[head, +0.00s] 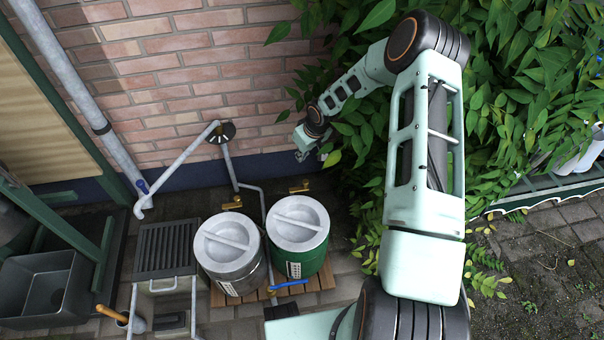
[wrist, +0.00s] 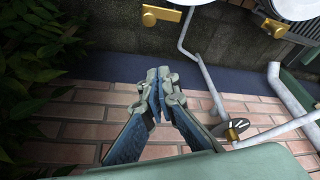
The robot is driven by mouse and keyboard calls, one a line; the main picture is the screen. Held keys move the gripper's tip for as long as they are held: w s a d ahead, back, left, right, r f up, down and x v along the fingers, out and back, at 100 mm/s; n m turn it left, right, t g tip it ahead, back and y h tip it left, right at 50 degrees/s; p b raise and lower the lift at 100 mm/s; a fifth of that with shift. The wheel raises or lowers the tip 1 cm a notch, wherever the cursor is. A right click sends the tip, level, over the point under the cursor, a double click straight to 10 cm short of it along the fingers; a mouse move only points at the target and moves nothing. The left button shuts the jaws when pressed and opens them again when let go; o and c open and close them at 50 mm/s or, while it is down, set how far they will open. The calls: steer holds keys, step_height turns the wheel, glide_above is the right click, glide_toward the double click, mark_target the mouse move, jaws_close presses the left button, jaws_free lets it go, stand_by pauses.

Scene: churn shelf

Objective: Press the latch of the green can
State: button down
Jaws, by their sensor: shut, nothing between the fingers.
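The green can (head: 313,258) stands upright with a pale grey lid (head: 299,218) on top. A brass fitting (head: 300,187), possibly its latch, sits at the can's far side; in the wrist view a brass fitting (wrist: 162,14) shows at the top, beside a sliver of pale lid. I cannot tell how the fitting joins the can. My gripper (head: 303,153) is near the brick wall, beyond the green can and apart from it. In the wrist view my gripper (wrist: 158,92) is shut and empty, its fingertips together below the brass fitting in the picture.
A grey can (head: 229,250) with another brass fitting (head: 232,203) stands left of the green can on a wooden slatted base (head: 327,281). A blue lever (head: 291,284) is in front. A pipe (head: 231,165) runs between wall and cans. Leaves (head: 350,150) crowd my arm on the right.

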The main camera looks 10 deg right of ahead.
step_height(320, 180, down, 10)
steer(key=b, duration=0.4)
steer(key=shift+s+d, duration=0.15)
steer(key=shift+s, duration=0.1)
stand_by(0.3)
